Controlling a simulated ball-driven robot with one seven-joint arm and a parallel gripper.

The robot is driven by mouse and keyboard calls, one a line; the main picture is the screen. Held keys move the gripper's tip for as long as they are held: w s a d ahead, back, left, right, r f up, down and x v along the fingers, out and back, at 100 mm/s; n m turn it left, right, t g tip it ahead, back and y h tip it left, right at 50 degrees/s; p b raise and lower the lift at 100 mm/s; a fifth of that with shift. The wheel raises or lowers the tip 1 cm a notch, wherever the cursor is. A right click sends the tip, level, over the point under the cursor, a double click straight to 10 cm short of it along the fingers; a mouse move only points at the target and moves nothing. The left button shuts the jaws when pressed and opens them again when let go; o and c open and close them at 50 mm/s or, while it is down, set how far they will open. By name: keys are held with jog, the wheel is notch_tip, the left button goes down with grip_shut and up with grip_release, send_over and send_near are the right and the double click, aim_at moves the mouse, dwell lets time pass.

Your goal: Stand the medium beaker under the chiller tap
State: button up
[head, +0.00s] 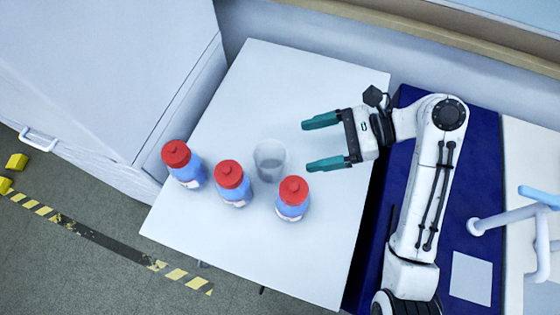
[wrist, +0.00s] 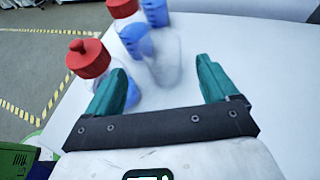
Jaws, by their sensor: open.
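A clear beaker (head: 270,160) stands upright on the white table, close to several red-capped blue bottles. In the wrist view the beaker (wrist: 163,66) is faint and see-through, ahead of and between the fingers. My gripper (head: 313,144) is open and empty to the right of the beaker, its teal fingers pointing at it but apart from it. The gripper (wrist: 163,85) also shows in the wrist view. I cannot make out a chiller tap for certain; a pale blue-handled fitting (head: 540,195) is at the far right.
Red-capped bottles stand left (head: 184,163), lower left (head: 232,183) and lower right (head: 292,198) of the beaker; the last is close below my lower finger. The white table (head: 290,80) is bare at the back and front. A white cabinet (head: 110,70) borders its left side.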

aim_at(255, 158)
jog(key=shift+x, duration=5.2)
jog(key=shift+w, duration=0.1)
jog(key=shift+c, duration=0.3)
